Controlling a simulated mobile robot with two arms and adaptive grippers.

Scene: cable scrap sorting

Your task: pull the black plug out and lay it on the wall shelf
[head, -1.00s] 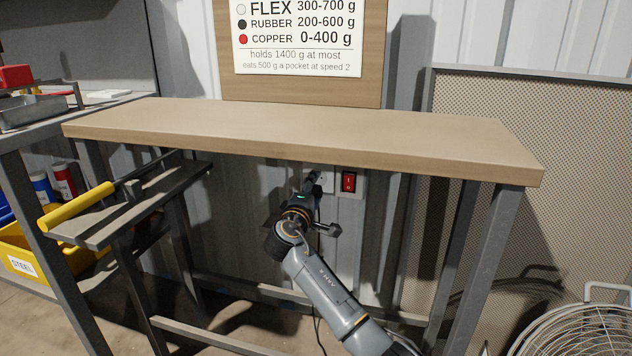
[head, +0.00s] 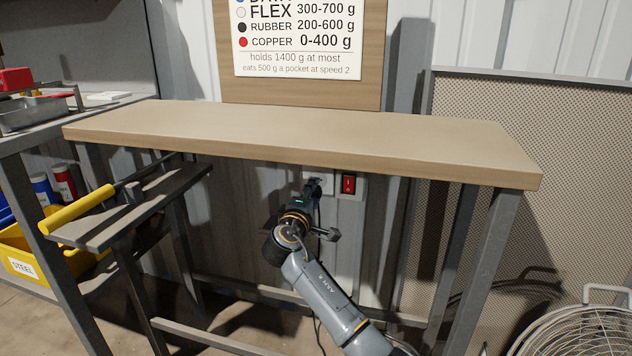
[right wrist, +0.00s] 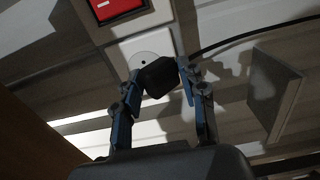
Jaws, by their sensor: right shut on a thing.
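The black plug (right wrist: 160,77) is between the fingertips of my right gripper in the right wrist view. The right gripper (right wrist: 158,84) is shut on it, right in front of the white socket plate (right wrist: 128,50). Part of the round socket face shows beside the plug; I cannot tell whether the pins are still in. In the head view my right gripper (head: 314,188) is below the bench, close to the socket plate (head: 326,184), and the plug is not distinct. A grey square plate (right wrist: 277,92) juts near the wall; I cannot tell if it is the wall shelf. My left gripper is out of view.
A red switch (head: 348,184) sits beside the socket. The wooden bench top (head: 300,130) overhangs my right arm and is bare. A dark cable (right wrist: 245,35) runs near the plug. A grey ledge with a yellow handle (head: 82,208) stands left; a wire fan guard (head: 580,330) stands right.

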